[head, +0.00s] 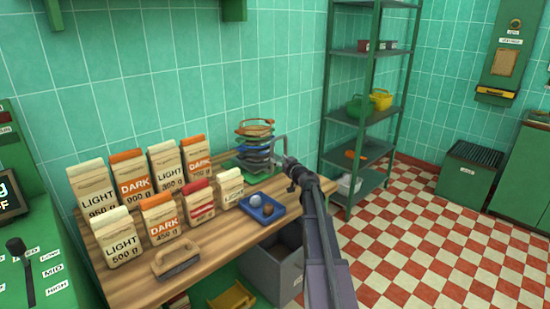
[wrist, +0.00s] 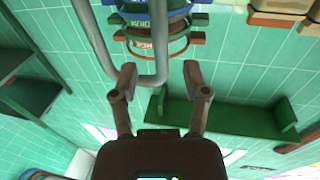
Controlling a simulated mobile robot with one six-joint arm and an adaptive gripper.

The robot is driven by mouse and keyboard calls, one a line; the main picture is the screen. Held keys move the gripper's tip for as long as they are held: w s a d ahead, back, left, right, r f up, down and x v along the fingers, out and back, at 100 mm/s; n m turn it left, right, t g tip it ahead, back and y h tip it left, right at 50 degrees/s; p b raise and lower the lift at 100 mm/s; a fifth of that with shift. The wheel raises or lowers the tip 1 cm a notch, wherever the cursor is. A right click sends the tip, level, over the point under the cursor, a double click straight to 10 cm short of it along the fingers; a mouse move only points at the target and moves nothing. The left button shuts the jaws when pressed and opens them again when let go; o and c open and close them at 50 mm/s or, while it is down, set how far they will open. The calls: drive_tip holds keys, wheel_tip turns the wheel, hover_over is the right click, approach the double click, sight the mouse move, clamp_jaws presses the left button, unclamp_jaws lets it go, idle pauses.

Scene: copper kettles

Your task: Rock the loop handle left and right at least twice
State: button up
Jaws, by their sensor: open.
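The loop handle (head: 275,138) is a grey bent tube standing at the far right end of the wooden table, in front of a stack of coloured dishes. In the wrist view the loop handle (wrist: 163,35) hangs from the top edge as a U, and its bend lies at the gap between the fingertips. My gripper (wrist: 160,72) is open, one finger on each side of one leg of the tube; I cannot tell if either touches. In the head view my gripper (head: 289,163) is beside the loop, and the loop's lower end is partly hidden by it.
On the table (head: 215,243) are several coffee bags (head: 160,214), a blue tray (head: 262,207) with two balls, and a wooden-handled block (head: 177,258). The dish stack (head: 254,128) is close behind the loop. A green shelf rack (head: 360,115) stands right; the checkered floor is open.

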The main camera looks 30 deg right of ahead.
drive_tip(key=shift+s, duration=0.9)
drive_tip(key=shift+d, duration=0.1)
